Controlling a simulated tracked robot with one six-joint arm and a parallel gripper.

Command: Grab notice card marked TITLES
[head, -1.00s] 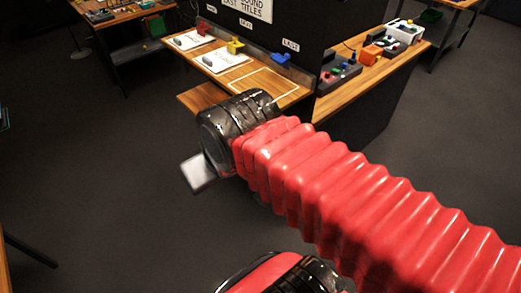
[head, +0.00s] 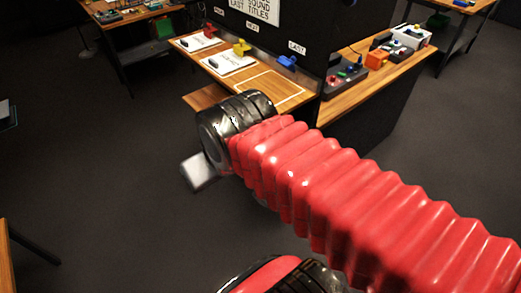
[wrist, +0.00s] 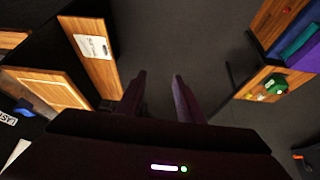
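A white sign (head: 255,8) on the black panel has "LAST TITLES" in its lower lines; its top is cut off. Two white cards lie on the wooden desk, one by the red block (head: 192,41) and one by the yellow block (head: 228,63). Their print is too small to read, so I cannot tell which card is marked TITLES. In the wrist view a white card (wrist: 93,46) lies on a wooden surface at upper left. My gripper (head: 198,173) is in front of the desk, apart from it. Its two fingers stand apart and empty in the wrist view (wrist: 158,76).
A blue block (head: 287,62) sits behind an empty white-outlined area (head: 270,90) on the desk. A side counter (head: 350,92) holds control boxes with coloured knobs (head: 345,77). Other tables stand at the back left and back right. The dark floor (head: 90,150) left of my gripper is clear.

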